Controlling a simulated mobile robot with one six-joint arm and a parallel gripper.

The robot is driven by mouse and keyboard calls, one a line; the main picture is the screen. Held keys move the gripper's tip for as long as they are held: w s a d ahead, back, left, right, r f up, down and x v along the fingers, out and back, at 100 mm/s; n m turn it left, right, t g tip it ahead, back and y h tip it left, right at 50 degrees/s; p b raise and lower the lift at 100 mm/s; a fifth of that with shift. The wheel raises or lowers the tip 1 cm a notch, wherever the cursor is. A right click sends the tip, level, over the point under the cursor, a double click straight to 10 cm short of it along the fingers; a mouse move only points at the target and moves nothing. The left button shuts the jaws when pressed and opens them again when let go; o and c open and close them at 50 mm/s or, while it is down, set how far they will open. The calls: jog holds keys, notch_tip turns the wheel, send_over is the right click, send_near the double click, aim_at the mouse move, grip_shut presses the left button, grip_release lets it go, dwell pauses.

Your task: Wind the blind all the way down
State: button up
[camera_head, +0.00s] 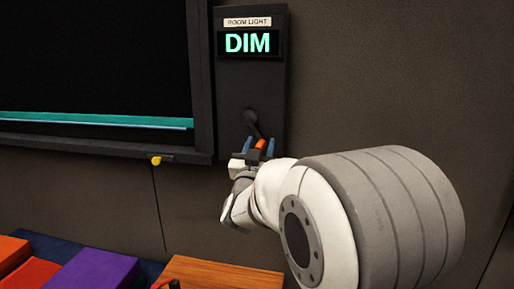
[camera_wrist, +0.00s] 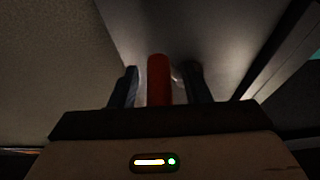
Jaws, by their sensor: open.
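The window (camera_head: 95,60) at upper left is almost filled by a black surface, which looks like the blind. A thin teal strip (camera_head: 95,120) shows along its bottom. On the dark panel to its right, a black crank (camera_head: 252,122) points downward, with an orange-red handle (camera_head: 261,144) at its lower end. My gripper (camera_head: 259,146) is open at the handle, with a blue finger on each side. In the wrist view the red handle (camera_wrist: 158,80) stands upright between my fingers, with small gaps beside it.
Above the crank, a display (camera_head: 248,43) reads DIM under a ROOM LIGHT label (camera_head: 247,22). A yellow knob (camera_head: 156,160) hangs below the window frame (camera_head: 202,80). Coloured blocks, including a purple one (camera_head: 98,270), and a wooden surface (camera_head: 215,274) lie low in front.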

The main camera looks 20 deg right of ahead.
jog(key=shift+c, duration=0.5)
grip_shut()
